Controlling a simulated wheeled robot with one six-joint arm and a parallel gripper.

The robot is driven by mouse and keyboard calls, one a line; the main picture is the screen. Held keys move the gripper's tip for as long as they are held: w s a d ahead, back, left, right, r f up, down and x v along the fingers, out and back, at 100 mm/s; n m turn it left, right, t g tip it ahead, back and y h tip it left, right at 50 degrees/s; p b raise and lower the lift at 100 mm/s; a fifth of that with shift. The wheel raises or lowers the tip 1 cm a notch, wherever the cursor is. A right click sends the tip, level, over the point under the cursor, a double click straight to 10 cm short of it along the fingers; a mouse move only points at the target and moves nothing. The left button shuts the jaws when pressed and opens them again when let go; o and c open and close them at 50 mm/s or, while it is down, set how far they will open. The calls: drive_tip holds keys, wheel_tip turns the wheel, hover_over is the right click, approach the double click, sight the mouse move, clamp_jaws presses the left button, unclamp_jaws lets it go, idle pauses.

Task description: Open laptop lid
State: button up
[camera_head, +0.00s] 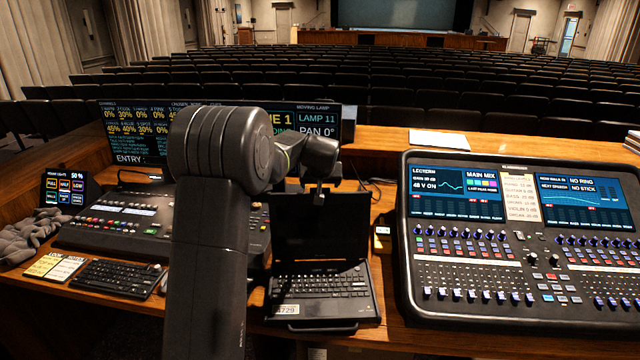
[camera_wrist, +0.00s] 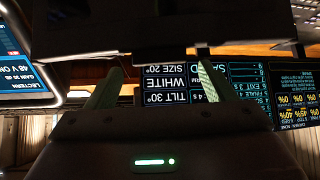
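The laptop (camera_head: 318,285) sits on the wooden desk in the middle of the head view, keyboard facing me. Its lid (camera_head: 315,232) stands raised, with a dark screen. My gripper (camera_head: 321,192) is at the lid's top edge, partly hidden by my own arm. In the wrist view, which is upside down, my gripper (camera_wrist: 157,70) has its two fingers wide apart with nothing visible between them. The dark slab across the top of that view looks like the lid (camera_wrist: 165,25), close to the fingertips. I cannot tell whether they touch it.
A large mixing console (camera_head: 520,245) stands to the right of the laptop. A lighting console (camera_head: 130,218) and a small keyboard (camera_head: 115,277) are on the left. A wide monitor (camera_head: 135,125) stands behind. Gloves (camera_head: 28,235) lie at far left, papers (camera_head: 445,143) on the back ledge.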

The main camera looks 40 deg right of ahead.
drive_tip(key=b+v, duration=0.3)
drive_tip(key=v, duration=1)
drive_tip(key=shift+s+r, duration=0.25)
drive_tip(key=p+x, duration=0.1)
drive_tip(key=x, duration=0.3)
drive_tip(key=p+x, duration=0.1)
drive_tip(key=x, duration=0.4)
drive_tip(key=p+x, duration=0.1)
drive_tip(key=x, duration=0.4)
drive_tip(key=shift+a+f, duration=0.15)
drive_tip(key=shift+a, duration=0.1)
drive_tip(key=shift+s, duration=0.1)
